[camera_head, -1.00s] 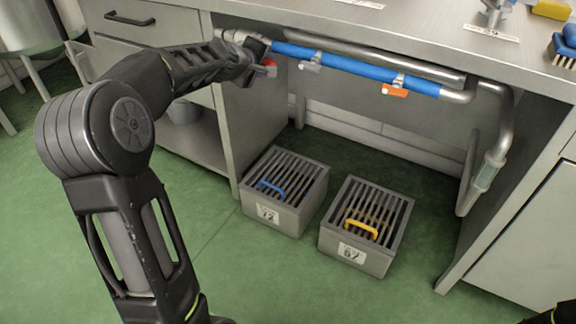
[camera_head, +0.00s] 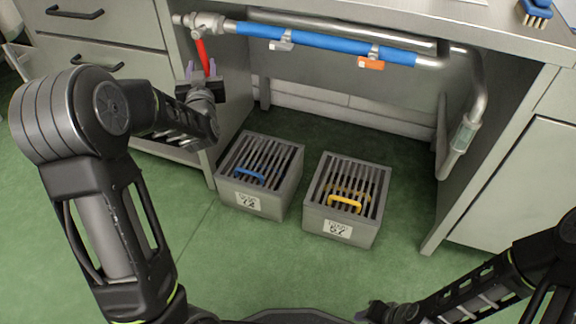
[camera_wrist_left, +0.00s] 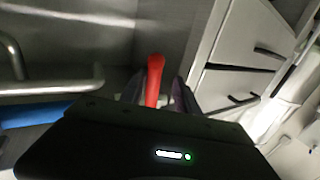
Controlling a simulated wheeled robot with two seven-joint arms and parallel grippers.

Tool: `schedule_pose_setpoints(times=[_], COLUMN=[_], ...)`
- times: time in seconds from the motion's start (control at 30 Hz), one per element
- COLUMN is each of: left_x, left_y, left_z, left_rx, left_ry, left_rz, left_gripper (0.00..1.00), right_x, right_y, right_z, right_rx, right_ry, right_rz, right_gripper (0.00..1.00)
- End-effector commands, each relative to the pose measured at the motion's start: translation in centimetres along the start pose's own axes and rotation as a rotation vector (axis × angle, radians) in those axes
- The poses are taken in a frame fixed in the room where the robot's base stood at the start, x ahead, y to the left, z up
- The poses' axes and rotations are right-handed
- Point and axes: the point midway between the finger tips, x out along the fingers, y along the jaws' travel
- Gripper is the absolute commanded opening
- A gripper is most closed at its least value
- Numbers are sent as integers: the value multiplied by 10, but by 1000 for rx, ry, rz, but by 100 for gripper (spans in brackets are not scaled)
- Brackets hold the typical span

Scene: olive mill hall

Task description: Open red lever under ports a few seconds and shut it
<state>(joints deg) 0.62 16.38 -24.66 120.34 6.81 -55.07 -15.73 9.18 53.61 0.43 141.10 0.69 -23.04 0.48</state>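The red lever (camera_head: 201,48) points down from the metal valve (camera_head: 207,22) at the left end of the blue pipe (camera_head: 320,43). My left gripper (camera_head: 201,70) is just below the valve, pointing up. Its two fingers stand apart on either side of the lever's lower end. In the left wrist view the red lever (camera_wrist_left: 154,80) shows between the fingers, nearer the left one, with a gap on the right. My right gripper (camera_head: 376,312) is at the bottom edge, away from the pipe; its fingers are not clear.
The blue pipe carries a grey-tagged port (camera_head: 281,45) and an orange-tagged port (camera_head: 371,64). Two grated boxes, one with a blue handle (camera_head: 249,174) and one with a yellow handle (camera_head: 345,204), stand on the floor below. A drawer cabinet (camera_head: 110,30) is on the left.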

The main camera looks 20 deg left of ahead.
Motion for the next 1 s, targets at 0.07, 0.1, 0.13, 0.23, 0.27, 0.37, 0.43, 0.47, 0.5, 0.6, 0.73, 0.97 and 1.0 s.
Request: schedule_pose_setpoints(times=[0.07, 0.1, 0.13, 0.23, 0.27, 0.37, 0.43, 0.47, 0.5, 0.6, 0.73, 0.97, 1.0], left_x=[-18, -27, -34, -38, -40, -48, -55, -58, -63, -76, -96, -136, -144], left_y=[0, 1, 1, 21, 26, 44, 56, 61, 67, 82, 99, 125, 129], left_z=[-2, -3, -3, -2, 1, 10, 17, 20, 23, 32, 42, 56, 58], left_rx=[-2, -2, -2, -1, -1, -1, -2, -2, -3, -2, -4, -6, -6], left_ry=[-4, -3, -3, -75, -97, -169, -220, -242, -270, -344, -437, -599, -625], left_rz=[1, 1, 2, 44, 56, 96, 122, 133, 148, 182, 223, 290, 300], left_gripper=[38, 38, 38, 38, 38, 38, 38, 38, 38, 38, 38, 38, 38], right_x=[-7, -9, -10, -38, -44, -63, -76, -82, -90, -108, -131, -170, -177], right_y=[-2, -3, -4, -14, -16, -23, -28, -30, -32, -39, -48, -62, -64], right_z=[0, 0, 0, -3, -3, -5, -6, -6, -7, -8, -10, -14, -14], right_rx=[0, 0, 0, 0, 0, 0, 0, 0, 0, 0, 0, 0, 0], right_ry=[-1, -1, -1, -1, -1, 0, -1, -1, -1, -1, -1, -1, -1], right_rz=[0, 0, 0, 0, 0, 0, 0, 0, 0, 0, 0, 0, 0], right_gripper=[31, 31, 31, 31, 31, 31, 31, 31, 31, 31, 31, 31, 31])
